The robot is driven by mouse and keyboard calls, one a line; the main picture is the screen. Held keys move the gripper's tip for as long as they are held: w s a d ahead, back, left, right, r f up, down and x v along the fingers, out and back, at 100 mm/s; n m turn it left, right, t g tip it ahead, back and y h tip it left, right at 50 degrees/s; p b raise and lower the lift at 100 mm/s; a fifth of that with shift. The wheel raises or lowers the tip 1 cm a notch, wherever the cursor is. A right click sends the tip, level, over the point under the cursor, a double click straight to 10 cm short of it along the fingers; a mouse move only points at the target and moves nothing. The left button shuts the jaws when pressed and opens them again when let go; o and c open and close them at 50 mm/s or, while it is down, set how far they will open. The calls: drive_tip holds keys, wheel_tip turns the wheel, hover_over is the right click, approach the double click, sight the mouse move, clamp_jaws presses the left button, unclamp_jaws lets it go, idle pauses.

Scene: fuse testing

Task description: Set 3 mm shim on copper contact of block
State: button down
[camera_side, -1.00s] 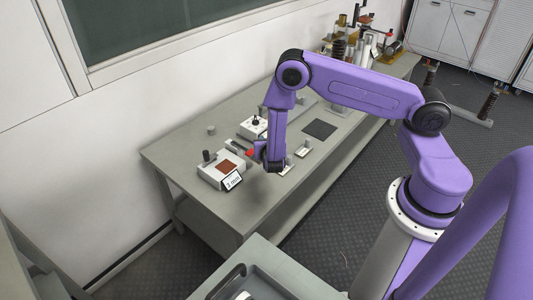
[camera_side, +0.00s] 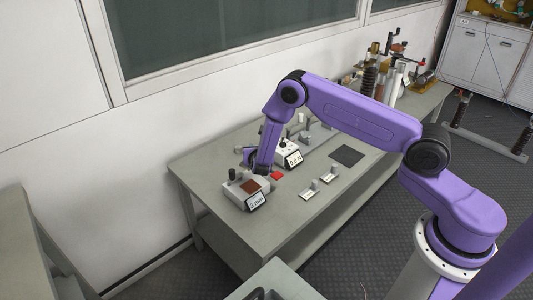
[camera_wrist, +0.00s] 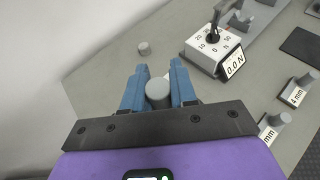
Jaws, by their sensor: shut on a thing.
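My gripper (camera_wrist: 157,82) has its two blue fingers shut on a grey cylindrical handle (camera_wrist: 157,94) in the wrist view. I take this as the shim's handle; its plate is mostly hidden under the fingers. In the side view the block (camera_side: 236,198) has a reddish-brown copper contact (camera_side: 249,186) on top, a dark post and a "3 mm" display (camera_side: 256,201). My gripper's end is behind and above the block in that view, and its fingers are hard to make out. The block does not show in the wrist view.
Two other shims with grey handles lie right, tagged "4 mm" (camera_wrist: 296,92) and another mm size (camera_wrist: 268,131).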

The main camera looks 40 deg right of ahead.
sight(256, 180)
drive_tip(key=shift+w+a, duration=0.15)
drive_tip(key=shift+w, duration=0.3)
drive_tip(key=shift+f, duration=5.8)
drive_tip(key=c, duration=0.8)
unclamp_jaws()
